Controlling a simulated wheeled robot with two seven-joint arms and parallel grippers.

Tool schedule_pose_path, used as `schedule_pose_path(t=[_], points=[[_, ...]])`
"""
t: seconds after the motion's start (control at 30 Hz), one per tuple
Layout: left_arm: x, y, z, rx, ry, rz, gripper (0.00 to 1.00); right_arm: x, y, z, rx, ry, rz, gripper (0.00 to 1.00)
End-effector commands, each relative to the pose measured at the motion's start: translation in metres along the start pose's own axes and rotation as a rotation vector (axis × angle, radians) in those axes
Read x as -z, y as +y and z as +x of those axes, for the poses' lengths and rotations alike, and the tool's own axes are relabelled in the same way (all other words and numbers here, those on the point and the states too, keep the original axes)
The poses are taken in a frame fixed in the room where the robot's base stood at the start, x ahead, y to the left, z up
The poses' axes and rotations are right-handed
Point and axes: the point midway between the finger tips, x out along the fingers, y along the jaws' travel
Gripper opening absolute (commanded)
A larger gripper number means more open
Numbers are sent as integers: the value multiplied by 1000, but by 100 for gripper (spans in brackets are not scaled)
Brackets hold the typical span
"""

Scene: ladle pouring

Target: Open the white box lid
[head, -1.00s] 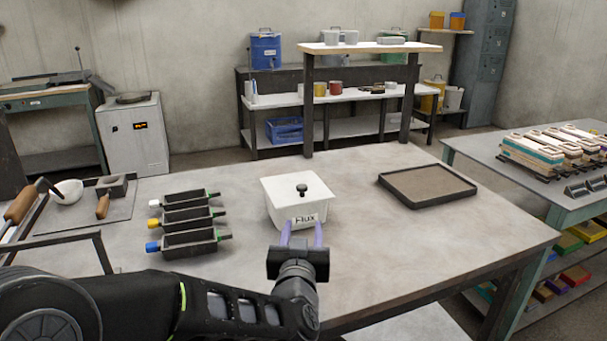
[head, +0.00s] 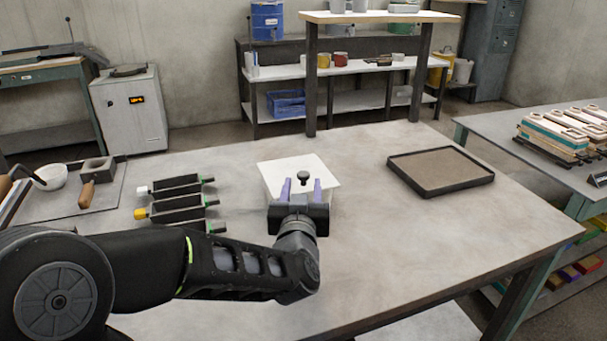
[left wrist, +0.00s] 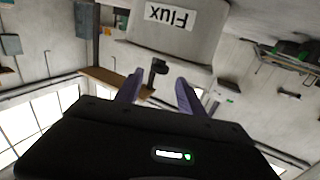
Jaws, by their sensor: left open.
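The white box (head: 271,183) stands on the table with its white lid (head: 318,168) on it. The lid has a black knob (head: 304,176) on top. In the left wrist view the box is upside down with its "Flux" label (left wrist: 171,14), and the knob (left wrist: 158,68) shows between the finger tips. My left gripper (head: 301,185) is open and empty at the front of the lid, its two purple fingers pointing toward the knob, one on each side in the picture. It hides the box's front in the head view. My right gripper is not in view.
Several dark moulds (head: 178,204) with coloured ends lie left of the box. A shallow dark-rimmed tray (head: 440,189) lies to the right. A white bowl (head: 51,177) and a wooden-handled tool (head: 86,195) are at the far left. Table between box and tray is bare.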

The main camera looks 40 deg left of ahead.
Motion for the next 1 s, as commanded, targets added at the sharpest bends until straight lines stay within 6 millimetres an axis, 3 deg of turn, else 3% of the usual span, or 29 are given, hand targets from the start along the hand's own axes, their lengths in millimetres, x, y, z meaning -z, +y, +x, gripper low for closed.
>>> schedule_pose_path(t=[0.3, 0.7, 1.0], points=[[-1, 0, 48, 0, -1, 2, 46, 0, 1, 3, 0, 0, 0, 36], [0, 0, 59, -1, 0, 1, 46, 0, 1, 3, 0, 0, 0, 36], [0, 0, 58, -1, 0, 1, 22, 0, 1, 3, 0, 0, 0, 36]])
